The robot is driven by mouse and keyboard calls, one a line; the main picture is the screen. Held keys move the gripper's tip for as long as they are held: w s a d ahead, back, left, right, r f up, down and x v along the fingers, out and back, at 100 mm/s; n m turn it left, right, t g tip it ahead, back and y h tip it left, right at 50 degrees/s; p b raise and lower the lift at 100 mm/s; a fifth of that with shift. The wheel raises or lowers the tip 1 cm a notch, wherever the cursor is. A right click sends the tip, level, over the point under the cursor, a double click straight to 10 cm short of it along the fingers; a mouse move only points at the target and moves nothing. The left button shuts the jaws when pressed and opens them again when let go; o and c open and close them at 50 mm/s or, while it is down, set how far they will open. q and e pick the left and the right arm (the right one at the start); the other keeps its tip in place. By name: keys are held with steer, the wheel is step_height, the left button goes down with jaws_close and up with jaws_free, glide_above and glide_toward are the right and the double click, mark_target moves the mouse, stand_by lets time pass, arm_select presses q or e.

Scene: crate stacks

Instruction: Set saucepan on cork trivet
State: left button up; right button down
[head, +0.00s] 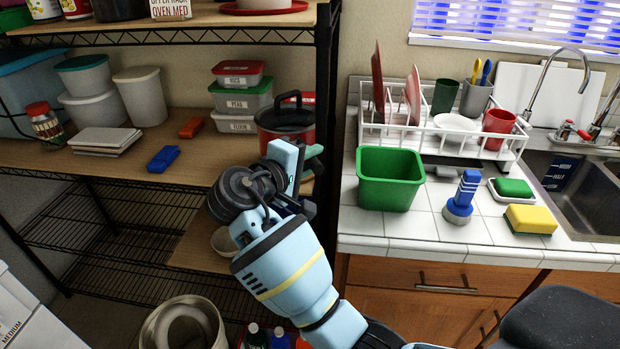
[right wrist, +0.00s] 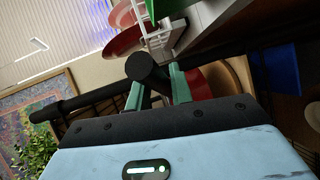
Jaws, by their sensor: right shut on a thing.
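The dark red saucepan (head: 272,135) with a black arched lid handle stands on the wooden shelf near the black rack post in the head view. My right gripper (head: 311,163) is in front of it and hides its lower part. In the right wrist view, the green fingers of my right gripper (right wrist: 158,90) stand on either side of a black rounded bar, apparently the saucepan's handle. A red surface (right wrist: 198,80) shows just behind them. I cannot make out a cork trivet in either view. My left gripper is not in view.
The black rack post (head: 325,110) stands close to my right gripper. Right of it, the tiled counter (head: 365,226) holds a green bin (head: 390,182), a blue brush (head: 463,195), a sponge (head: 530,219) and a white dish rack (head: 455,150). A blue block (head: 163,159) lies on the shelf.

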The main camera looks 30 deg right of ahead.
steer(key=shift+f, duration=2.15)
steer(key=c, duration=1.6)
jaws_free()
steer(key=shift+f, duration=0.2)
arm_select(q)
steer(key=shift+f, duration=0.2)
arm_select(e)
steer(key=o, duration=0.3)
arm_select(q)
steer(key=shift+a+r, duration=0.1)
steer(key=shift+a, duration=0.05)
arm_select(e)
steer(key=shift+o, duration=0.2)
steer(key=shift+s, duration=0.1)
